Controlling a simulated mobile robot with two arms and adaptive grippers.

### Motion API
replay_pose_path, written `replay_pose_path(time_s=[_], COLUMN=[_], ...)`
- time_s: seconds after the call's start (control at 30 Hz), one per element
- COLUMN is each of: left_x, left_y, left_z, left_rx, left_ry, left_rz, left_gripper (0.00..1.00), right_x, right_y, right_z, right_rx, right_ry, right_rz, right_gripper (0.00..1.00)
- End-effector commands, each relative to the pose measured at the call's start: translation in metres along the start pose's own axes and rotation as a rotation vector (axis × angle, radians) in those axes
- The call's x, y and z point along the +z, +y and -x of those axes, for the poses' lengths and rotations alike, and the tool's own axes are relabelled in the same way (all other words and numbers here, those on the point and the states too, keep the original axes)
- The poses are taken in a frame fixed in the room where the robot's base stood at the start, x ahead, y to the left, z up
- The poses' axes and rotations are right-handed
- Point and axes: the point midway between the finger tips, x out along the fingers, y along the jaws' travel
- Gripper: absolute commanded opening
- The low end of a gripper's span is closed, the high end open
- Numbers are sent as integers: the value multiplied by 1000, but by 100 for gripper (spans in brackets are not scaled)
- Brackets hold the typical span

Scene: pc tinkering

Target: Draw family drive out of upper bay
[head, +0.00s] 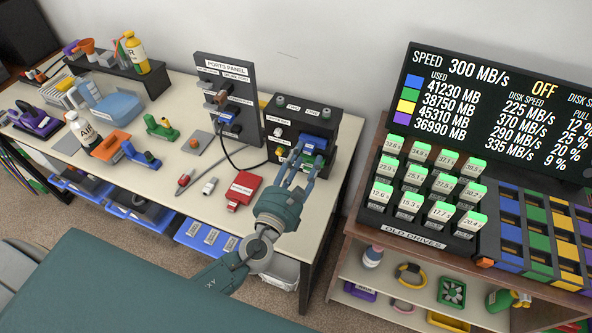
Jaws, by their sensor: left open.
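A black two-part bay box (281,112) stands at the right end of the white workbench, with small labels that are too small to read surely. A blue drive (315,142) sits in the upper part of its front. Another blue piece shows lower down, partly hidden by my fingers. My left gripper (303,165) is open and empty, reaching up from the bench's front edge. Its fingertips are just in front of the bay box, overlapping its lower front in the picture. I cannot tell whether they touch anything. My right gripper is not in view.
A ports panel (222,90) with a black cable stands left of the bay box. The rack of green-topped old drives (409,203) stands on the right table below a black screen (490,110).

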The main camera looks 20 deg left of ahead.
Motion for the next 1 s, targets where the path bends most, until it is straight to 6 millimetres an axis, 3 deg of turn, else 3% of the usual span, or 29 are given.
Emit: replay_pose_path(time_s=[0.2,0.53,0.77,1.0], left_x=[0,-1,-1,-2], left_y=[0,0,0,0], left_z=[-21,-24,-24,-24], left_rx=[-1,-1,-1,0], left_ry=[0,1,1,3], left_rz=[0,1,1,1], left_gripper=[42,42,0,0], right_x=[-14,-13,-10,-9], right_y=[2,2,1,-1], right_z=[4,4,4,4], right_rx=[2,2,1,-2], right_ry=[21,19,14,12], right_rz=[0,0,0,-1], right_gripper=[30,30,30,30])
